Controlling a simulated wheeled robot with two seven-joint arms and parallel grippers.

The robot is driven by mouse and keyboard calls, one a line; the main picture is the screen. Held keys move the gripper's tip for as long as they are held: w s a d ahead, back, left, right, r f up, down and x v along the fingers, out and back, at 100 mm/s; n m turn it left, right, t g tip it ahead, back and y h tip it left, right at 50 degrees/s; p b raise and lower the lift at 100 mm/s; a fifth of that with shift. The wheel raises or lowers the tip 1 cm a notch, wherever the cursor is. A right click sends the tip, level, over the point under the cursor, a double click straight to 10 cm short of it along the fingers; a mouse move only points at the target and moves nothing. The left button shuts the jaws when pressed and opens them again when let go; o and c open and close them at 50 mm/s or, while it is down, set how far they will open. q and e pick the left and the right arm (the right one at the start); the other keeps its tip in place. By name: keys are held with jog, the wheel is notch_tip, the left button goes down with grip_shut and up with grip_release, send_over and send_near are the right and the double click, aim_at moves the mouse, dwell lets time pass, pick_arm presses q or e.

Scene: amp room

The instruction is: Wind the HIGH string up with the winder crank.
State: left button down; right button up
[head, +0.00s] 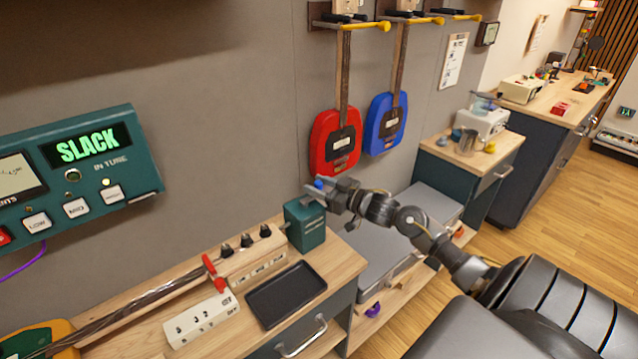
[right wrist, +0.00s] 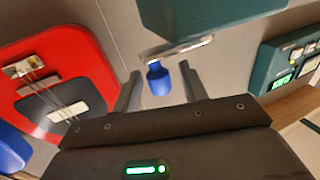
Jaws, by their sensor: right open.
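The winder is a teal box (head: 305,224) at the back right of the near bench. Its silver crank arm (right wrist: 176,48) ends in a blue knob (right wrist: 157,78), which also shows in the head view (head: 319,183). My right gripper (right wrist: 158,92) is open, with a finger on each side of the blue knob, not closed on it. The strings (head: 140,298) run along a neck on the bench toward several black pegs (head: 246,240). The teal tuner panel (head: 85,165) reads SLACK, and the small light above its HIGH button (head: 113,194) is lit. My left gripper is not in view.
A black tray (head: 286,294), a white switch strip (head: 200,319) and a red lever-like piece (head: 213,274) are on the bench. Red (head: 334,142) and blue (head: 385,124) instruments hang on the wall behind my right gripper. A grey case (head: 376,268) lies right of the winder.

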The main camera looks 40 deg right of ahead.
aim_at(321, 187)
jog(key=shift+w, duration=0.2)
grip_shut()
jog(key=shift+s+a+r+m+h+p, duration=0.15)
jog(key=shift+s+m+h+p, duration=0.2)
jog(key=shift+m+h+p, duration=0.45)
jog(key=m+h+p, duration=0.1)
jog(key=h, duration=0.1)
jog(key=s+m+h+p, duration=0.1)
jog(key=h+p, duration=0.1)
jog(key=shift+a+t, duration=0.15)
jog(key=shift+t, duration=0.25)
jog(key=m+h, duration=0.1)
jog(key=s+m+h+p, duration=0.1)
jog(key=h, duration=0.1)
jog(key=m+g+h+p, duration=0.1)
jog(key=h, duration=0.1)
jog(key=shift+s+a+m, duration=0.15)
jog(key=shift+a+m, duration=0.15)
jog(key=shift+a, duration=0.05)
jog(key=shift+s+a+m+g+h+p, duration=0.25)
jog(key=shift+m+g+h, duration=0.45)
jog(key=shift+h, duration=0.4)
jog(key=shift+s+a+m+g+h+p, duration=0.25)
jog(key=shift+m+g+h, duration=0.25)
jog(key=shift+m+h, duration=0.5)
jog(key=shift+s+a+m+g+h+p, duration=0.25)
jog(key=shift+m+g+h, duration=0.35)
jog(key=shift+h, duration=0.6)
jog(key=shift+d, duration=0.1)
